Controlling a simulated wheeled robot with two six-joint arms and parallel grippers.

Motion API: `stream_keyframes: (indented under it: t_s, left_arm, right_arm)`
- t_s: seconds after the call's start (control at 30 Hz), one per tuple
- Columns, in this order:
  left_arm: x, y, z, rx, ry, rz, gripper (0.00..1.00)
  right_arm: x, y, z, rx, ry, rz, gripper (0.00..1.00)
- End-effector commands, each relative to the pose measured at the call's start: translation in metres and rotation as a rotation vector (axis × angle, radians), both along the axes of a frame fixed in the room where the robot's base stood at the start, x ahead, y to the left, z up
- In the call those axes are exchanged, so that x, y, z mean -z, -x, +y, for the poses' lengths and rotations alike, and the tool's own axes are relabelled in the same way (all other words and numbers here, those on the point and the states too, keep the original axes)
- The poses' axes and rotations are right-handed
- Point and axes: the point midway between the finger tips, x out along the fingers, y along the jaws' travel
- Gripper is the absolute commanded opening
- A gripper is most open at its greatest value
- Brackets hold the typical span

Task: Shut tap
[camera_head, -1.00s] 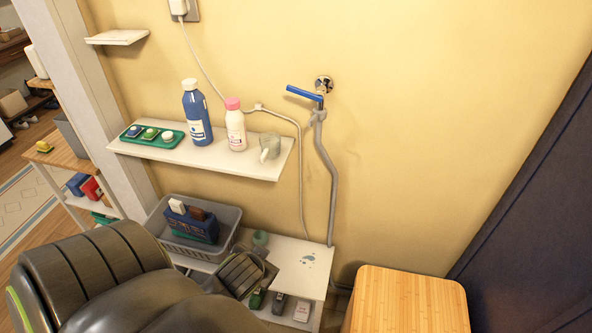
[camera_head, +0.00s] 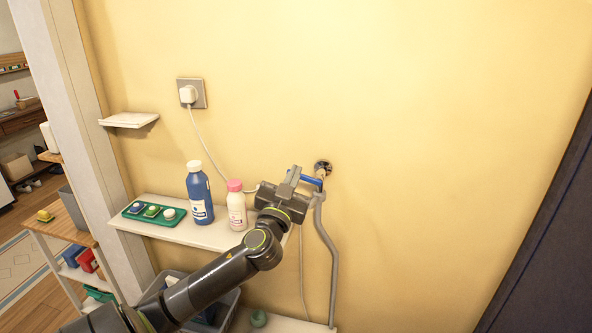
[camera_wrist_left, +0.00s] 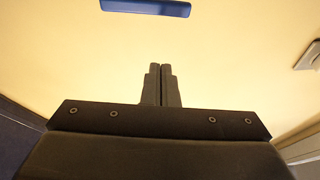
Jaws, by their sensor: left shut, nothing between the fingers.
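The tap comes out of a round wall plate (camera_head: 323,168) on the yellow wall, above a grey hose. Its blue lever handle (camera_head: 312,181) points left, and its left end is partly hidden by my gripper. In the left wrist view the blue lever (camera_wrist_left: 146,7) lies across the top edge, beyond my fingertips, with a gap in the picture. My left gripper (camera_head: 294,173) is shut and empty, fingers pointing up at the lever's left end; its fingers (camera_wrist_left: 161,72) show pressed together. Whether it touches the lever cannot be told. My right gripper is not in view.
Below, a white shelf (camera_head: 160,222) holds a blue bottle (camera_head: 199,194), a pink-capped bottle (camera_head: 236,207) and a green tray (camera_head: 145,217). The wall right of the tap is clear.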

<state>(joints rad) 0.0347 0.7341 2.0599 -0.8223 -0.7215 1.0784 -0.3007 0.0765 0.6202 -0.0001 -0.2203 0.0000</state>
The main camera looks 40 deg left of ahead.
Motion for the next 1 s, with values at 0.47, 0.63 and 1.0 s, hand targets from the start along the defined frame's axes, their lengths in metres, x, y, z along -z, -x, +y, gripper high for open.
stream_keyframes:
  t_s: [0.47,0.63,1.0]
  left_arm:
    - [0.009,-0.040,0.024,-0.002,0.000,0.004,0.00]
    - [0.020,-0.038,0.027,-0.001,0.001,0.003,0.00]
    - [0.024,-0.038,0.028,-0.001,0.000,0.002,0.00]
  right_arm:
    - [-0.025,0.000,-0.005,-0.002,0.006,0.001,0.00]
    - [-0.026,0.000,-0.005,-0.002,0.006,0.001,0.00]
    - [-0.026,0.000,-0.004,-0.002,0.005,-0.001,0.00]
